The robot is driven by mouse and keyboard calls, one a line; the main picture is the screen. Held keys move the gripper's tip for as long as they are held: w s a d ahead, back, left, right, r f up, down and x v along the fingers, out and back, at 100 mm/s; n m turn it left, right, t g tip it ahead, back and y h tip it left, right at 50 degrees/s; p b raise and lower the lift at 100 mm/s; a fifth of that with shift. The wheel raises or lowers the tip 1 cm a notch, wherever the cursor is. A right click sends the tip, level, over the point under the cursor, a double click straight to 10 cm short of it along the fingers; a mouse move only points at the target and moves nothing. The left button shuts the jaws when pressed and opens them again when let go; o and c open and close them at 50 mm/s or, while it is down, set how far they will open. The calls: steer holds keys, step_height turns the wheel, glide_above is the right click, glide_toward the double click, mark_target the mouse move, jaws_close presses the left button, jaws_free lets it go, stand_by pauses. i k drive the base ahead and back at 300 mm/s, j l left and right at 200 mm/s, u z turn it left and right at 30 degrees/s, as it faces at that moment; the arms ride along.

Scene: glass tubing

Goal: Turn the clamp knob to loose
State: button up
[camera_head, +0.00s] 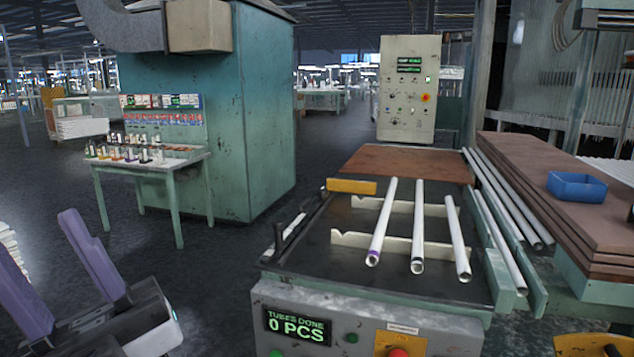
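No part is plainly marked as the clamp knob. Small dark knobs and lights sit on the cream control cabinet (408,90) at the back. A yellow part (590,345) with a dark round piece is cut off at the bottom right. My gripper (40,240) is at the lower left, with two purple fingers spread apart and nothing seen between them. It is left of the work table and apart from these parts. The left finger is partly out of frame.
Three glass tubes (418,228) lie on cream notched supports on the work table. More tubes (505,200) lie along its right side. A blue bin (577,185) sits on brown boards. A red button (398,352) is on the front panel.

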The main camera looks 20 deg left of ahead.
mark_target(321, 192)
steer(key=i+j, duration=0.15)
steer(key=j, duration=0.2)
steer(key=i+j+z, duration=0.1)
steer(key=j, duration=0.3)
steer(key=i+j, duration=0.2)
steer(key=j, duration=0.15)
steer(key=i+j, duration=0.1)
steer(key=j, duration=0.3)
steer(key=i+j+z, duration=0.1)
steer(key=j, duration=0.25)
steer(key=i, duration=0.55)
